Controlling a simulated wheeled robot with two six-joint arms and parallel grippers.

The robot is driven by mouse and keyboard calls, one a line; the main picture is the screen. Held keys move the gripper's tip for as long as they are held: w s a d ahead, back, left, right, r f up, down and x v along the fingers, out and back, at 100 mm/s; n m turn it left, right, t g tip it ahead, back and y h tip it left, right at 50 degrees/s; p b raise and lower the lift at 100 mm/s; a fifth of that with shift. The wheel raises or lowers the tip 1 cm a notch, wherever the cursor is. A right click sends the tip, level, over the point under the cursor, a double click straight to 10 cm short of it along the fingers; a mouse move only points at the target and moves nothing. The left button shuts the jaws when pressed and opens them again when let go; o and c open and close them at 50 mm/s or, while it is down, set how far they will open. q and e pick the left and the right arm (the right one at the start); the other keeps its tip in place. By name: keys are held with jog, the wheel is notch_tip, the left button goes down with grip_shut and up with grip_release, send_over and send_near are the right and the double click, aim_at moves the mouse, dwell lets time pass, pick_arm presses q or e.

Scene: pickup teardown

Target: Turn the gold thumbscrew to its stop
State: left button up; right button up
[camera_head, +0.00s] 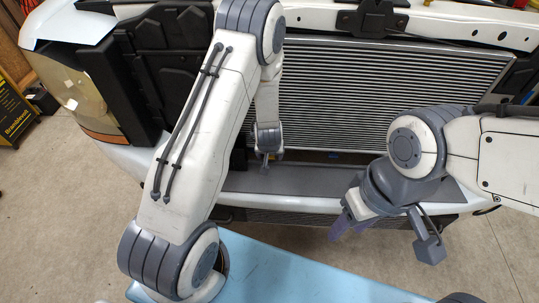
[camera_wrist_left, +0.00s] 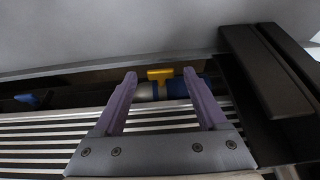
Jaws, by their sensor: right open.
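The gold thumbscrew (camera_wrist_left: 160,75) shows in the left wrist view as a yellow T-shaped handle in a dark gap above the ribbed panel. A pale cylindrical part and a blue part sit beside and under it. My left gripper (camera_wrist_left: 160,74) is open, its two purple fingers apart, one on each side of the thumbscrew in the picture. I cannot tell whether they touch it. In the head view my left wrist hangs down in front of the radiator, and the thumbscrew cannot be made out. My right gripper (camera_head: 349,222) is open and empty, in front of the bumper, away from the thumbscrew.
The silver radiator (camera_head: 390,100) fills the middle of the truck's open front. The grey bumper top (camera_head: 300,181) runs below it. A black block (camera_wrist_left: 265,75) stands close to the right of my left gripper. A small blue part (camera_wrist_left: 27,99) lies in the gap at left.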

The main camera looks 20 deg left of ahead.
pick_arm(q)
jog(key=p+v, duration=0.2)
jog(key=v, duration=0.8)
jog(key=shift+r, duration=0.2)
